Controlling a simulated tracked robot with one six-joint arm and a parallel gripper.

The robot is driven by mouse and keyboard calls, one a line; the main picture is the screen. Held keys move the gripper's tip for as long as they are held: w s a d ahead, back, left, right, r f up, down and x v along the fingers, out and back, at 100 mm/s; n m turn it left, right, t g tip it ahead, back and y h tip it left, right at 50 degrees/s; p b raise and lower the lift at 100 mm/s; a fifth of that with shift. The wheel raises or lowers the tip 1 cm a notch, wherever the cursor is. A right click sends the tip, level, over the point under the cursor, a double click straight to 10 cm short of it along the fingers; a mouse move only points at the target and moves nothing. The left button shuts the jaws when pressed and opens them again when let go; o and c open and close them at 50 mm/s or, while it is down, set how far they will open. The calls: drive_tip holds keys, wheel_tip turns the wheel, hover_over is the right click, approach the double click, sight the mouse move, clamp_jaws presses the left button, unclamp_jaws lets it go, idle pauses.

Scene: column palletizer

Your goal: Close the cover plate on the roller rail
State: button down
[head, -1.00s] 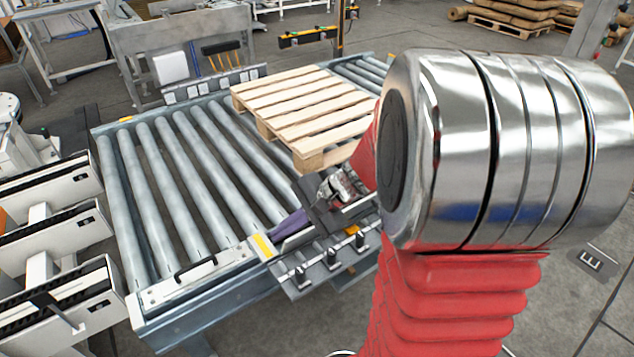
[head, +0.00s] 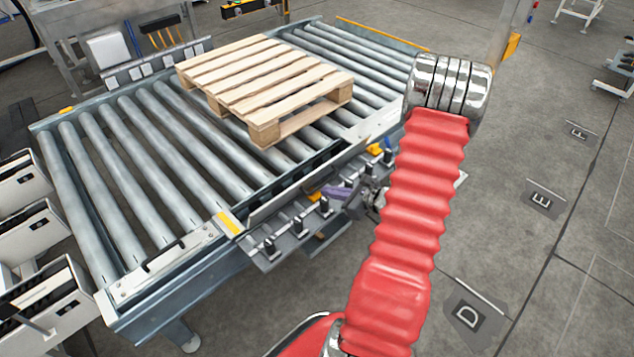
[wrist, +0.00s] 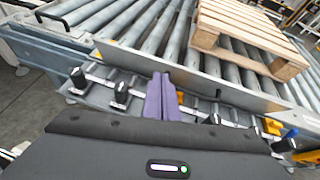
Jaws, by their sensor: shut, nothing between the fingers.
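The cover plate (head: 290,188) is a long grey strip on the near side of the roller rail (head: 150,160). It looks tilted up beside the rollers, but its exact angle is hard to tell. In the wrist view the plate (wrist: 190,76) runs across, between the rollers and a row of black-topped pegs (wrist: 121,93). My gripper (head: 322,194) has purple fingers, pressed together and empty, on the peg side of the plate. In the wrist view the fingers (wrist: 160,82) overlap the plate's lower edge; I cannot tell whether they touch it. My wrist hides part of the peg row.
A wooden pallet (head: 265,85) lies on the rollers behind the plate. A flat end plate with a black handle (head: 165,262) lies to the left, by a yellow mark (head: 229,223). White boxes (head: 35,235) stand at far left. Open floor (head: 540,260) lies to the right.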

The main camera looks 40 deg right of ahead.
sight(324, 198)
drive_tip(key=s+d+f+m, duration=0.1)
drive_tip(key=d+f+m+h, duration=0.1)
drive_tip(key=s+d+f+h, duration=0.1)
drive_tip(key=d, duration=0.1)
drive_tip(key=shift+s+f+m, duration=0.3)
drive_tip(key=shift+f+m, duration=0.05)
drive_tip(key=shift+m, duration=0.05)
drive_tip(key=shift+w, duration=0.1)
drive_tip(key=x, duration=0.9)
drive_tip(key=shift+w+a+f, duration=0.15)
drive_tip(key=shift+w+a, duration=0.05)
drive_tip(key=shift+w, duration=0.15)
drive_tip(key=w, duration=0.1)
drive_tip(key=w+r, duration=0.1)
drive_tip(key=w, duration=0.1)
drive_tip(key=shift+w+r, duration=0.15)
drive_tip(key=shift+w, duration=0.3)
